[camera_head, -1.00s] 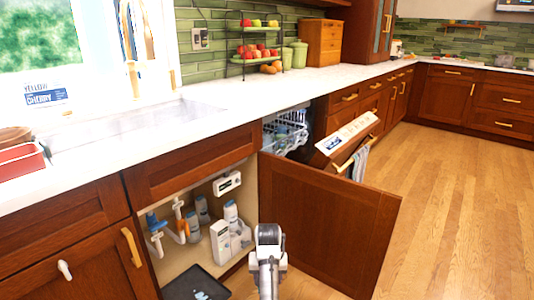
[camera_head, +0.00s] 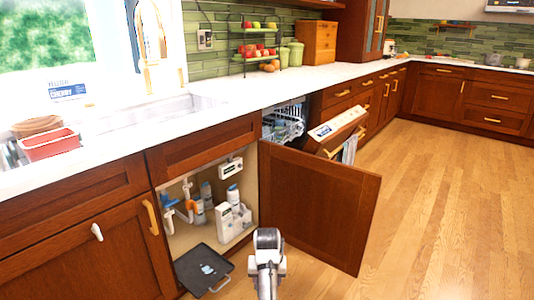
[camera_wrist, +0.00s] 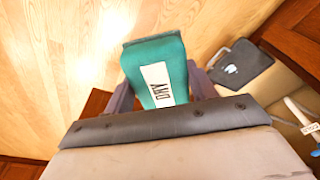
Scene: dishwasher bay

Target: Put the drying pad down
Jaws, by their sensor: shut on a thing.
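The drying pad (camera_wrist: 150,58) is a teal, soft-looking packet with a white label reading "DRY". In the wrist view it sits between the two dark fingers of my gripper (camera_wrist: 162,88), which is shut on it. Wood floor shows beyond the pad. In the head view my arm reaches down in front of the open sink cabinet. The pad and my fingers are hidden there.
A dark tray (camera_head: 191,279) with a handle lies at the cabinet's front edge; it also shows in the wrist view (camera_wrist: 250,64). The dishwasher (camera_head: 340,128) is partly open.

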